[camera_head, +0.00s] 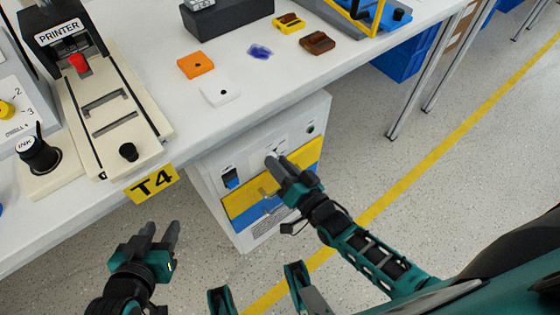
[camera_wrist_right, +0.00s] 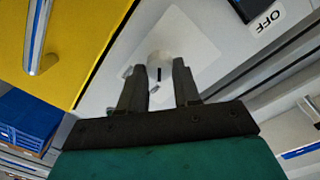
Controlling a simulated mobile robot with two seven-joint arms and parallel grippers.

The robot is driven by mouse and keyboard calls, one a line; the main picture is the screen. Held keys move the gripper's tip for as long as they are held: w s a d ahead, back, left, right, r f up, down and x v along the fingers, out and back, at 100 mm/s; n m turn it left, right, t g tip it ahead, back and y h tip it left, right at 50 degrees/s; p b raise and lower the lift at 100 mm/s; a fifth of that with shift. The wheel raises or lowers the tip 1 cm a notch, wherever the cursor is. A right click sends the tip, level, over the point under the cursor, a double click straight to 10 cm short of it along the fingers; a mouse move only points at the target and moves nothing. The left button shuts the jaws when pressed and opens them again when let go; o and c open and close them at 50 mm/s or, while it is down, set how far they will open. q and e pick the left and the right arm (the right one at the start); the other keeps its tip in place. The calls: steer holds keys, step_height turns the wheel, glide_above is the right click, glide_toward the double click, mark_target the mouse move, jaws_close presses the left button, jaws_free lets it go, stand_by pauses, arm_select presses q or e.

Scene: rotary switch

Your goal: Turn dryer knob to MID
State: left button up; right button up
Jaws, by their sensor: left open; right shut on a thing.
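The dryer is the white cabinet (camera_head: 212,195) with a yellow and blue front under the table. Its pale knob (camera_wrist_right: 160,58) sits on a light plate and has a dark marker line. My right gripper (camera_head: 273,161) is at the upper front of the cabinet. In the right wrist view, the right gripper's fingers (camera_wrist_right: 159,74) are on either side of the knob, shut on it. In the head view the knob is mostly hidden by these fingers. I cannot read its position labels. My left gripper (camera_head: 161,231) is open and empty, away from the cabinet at lower left.
A dark rocker switch (camera_head: 231,178) is left of the knob, with an OFF label (camera_wrist_right: 268,20) in the wrist view. A metal handle (camera_wrist_right: 38,35) crosses the yellow panel. The table edge with the T4 sign (camera_head: 152,184) overhangs the cabinet. Floor is clear on the right.

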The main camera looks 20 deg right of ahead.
steer(key=shift+m, duration=0.8)
steer(key=shift+w, duration=0.1)
steer(key=o, duration=1.1)
steer(key=shift+c, duration=0.2)
steer(key=p+v, duration=0.2)
steer(key=v, duration=1.1)
